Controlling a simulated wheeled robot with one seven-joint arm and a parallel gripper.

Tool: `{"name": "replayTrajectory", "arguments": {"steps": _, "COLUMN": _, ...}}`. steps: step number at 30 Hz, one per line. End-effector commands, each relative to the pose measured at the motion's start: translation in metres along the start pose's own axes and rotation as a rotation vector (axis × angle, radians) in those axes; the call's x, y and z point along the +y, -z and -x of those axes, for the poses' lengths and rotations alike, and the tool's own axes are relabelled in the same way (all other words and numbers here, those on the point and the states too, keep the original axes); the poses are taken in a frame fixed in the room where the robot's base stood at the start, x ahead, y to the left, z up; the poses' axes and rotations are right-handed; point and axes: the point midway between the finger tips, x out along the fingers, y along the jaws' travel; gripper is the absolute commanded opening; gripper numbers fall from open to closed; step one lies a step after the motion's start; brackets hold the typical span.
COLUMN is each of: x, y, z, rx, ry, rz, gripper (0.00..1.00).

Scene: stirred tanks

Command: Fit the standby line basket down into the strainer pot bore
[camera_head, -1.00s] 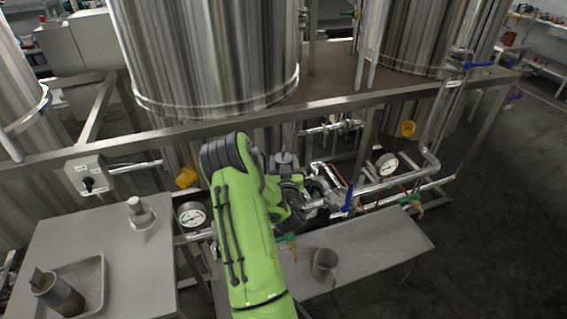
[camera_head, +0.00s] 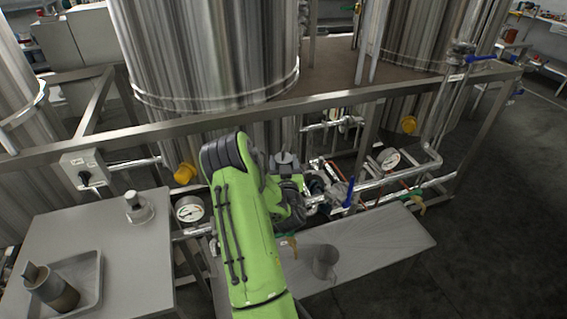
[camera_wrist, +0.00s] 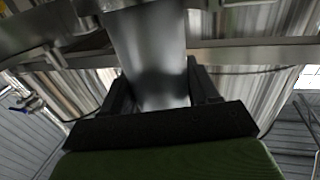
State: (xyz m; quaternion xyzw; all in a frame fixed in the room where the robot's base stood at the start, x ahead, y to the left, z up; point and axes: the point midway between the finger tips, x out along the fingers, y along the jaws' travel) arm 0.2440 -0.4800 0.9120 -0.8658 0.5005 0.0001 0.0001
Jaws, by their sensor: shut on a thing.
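My gripper (camera_wrist: 162,92) is shut on a smooth grey metal cylinder (camera_wrist: 150,50), which looks like a basket. The two black fingers press its sides in the wrist view, and it extends away from the palm. Its far end runs out at the top of that view. In the head view my green arm reaches toward the pipework and hides most of the gripper and its load. I cannot make out the strainer pot bore, or whether the cylinder touches anything. No label shows which line the cylinder belongs to.
Pipes and valves with a blue handle (camera_head: 349,192) crowd the right of the wrist. A gauge (camera_head: 189,213) is left of the arm. A bench (camera_head: 385,240) bears a grey cup (camera_head: 325,262). The left table has a tray (camera_head: 95,275) with a tilted cylinder (camera_head: 52,288). A frame rail (camera_head: 240,117) crosses behind.

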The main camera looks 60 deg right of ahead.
Motion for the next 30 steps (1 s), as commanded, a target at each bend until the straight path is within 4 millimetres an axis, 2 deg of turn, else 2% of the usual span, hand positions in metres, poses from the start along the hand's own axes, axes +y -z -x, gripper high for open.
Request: {"name": "replayTrajectory", "arguments": {"steps": 30, "x": 0.0, "y": -0.026, "z": 0.0, "rx": 0.001, "ry": 0.0, "rz": 0.0, "gripper": 0.22}}
